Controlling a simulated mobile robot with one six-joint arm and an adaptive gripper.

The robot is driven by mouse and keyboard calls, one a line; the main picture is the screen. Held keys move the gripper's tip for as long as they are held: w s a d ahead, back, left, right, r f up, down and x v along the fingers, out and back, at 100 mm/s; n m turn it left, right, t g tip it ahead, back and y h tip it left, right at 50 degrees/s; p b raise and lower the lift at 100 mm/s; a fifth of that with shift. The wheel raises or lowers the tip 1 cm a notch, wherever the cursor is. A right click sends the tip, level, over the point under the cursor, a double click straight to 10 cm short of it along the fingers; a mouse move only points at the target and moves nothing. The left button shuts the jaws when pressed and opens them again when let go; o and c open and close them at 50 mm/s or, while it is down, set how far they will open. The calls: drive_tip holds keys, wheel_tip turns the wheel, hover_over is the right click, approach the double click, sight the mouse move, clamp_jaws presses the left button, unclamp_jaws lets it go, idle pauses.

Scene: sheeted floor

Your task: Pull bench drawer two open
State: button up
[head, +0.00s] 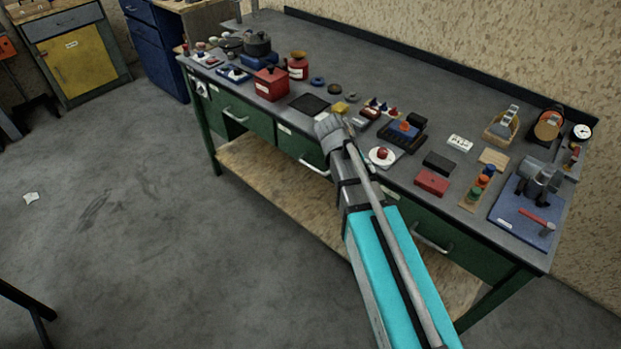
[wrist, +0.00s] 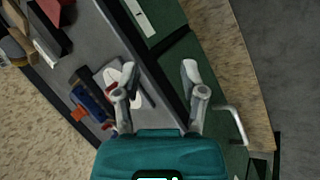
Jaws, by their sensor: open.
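The green-fronted bench (head: 370,70) has a row of drawers under its grey top. The middle drawer (head: 290,142) has a bar handle (head: 314,168); my arm hides part of its front. The left drawer (head: 232,107) and right drawer (head: 450,245) also have bar handles. All look shut; their labels are too small to read. My gripper (head: 328,126) is above the bench's front edge. In the wrist view my gripper (wrist: 158,76) is open and empty, its fingers over the front edge. A drawer handle (wrist: 238,124) lies right of the fingers, apart from them.
The benchtop is crowded near its front edge: a red box (head: 270,84), a white saucer (head: 382,157), a dark red box (head: 432,182) and a blue vise board (head: 520,220). A wooden shelf (head: 270,185) lies below the drawers. The floor in front is clear.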

drive_tip(key=w+a+f+n+t+h+b, duration=0.25)
drive_tip(key=w+a+f+h+b, duration=0.4)
drive_tip(key=a+b, duration=0.65)
drive_tip(key=t+b, duration=0.4)
drive_tip(key=b, duration=0.6)
approach(310, 166)
drive_tip(key=s+a+f, duration=0.1)
drive_tip(key=s+a, duration=0.1)
drive_tip(key=shift+w+a+r+n+t+h, duration=0.1)
drive_tip(key=shift+a+n+t+h, duration=0.15)
drive_tip(key=shift+a+n+h, duration=0.3)
drive_tip(key=shift+d, duration=0.15)
drive_tip(key=b+x, duration=0.2)
drive_tip(key=x, duration=1.1)
drive_tip(key=shift+w+d+b, duration=0.25)
drive_tip(key=shift+b, duration=0.05)
clamp_jaws()
drive_tip(key=shift+a, duration=0.15)
drive_tip(key=shift+f, duration=0.2)
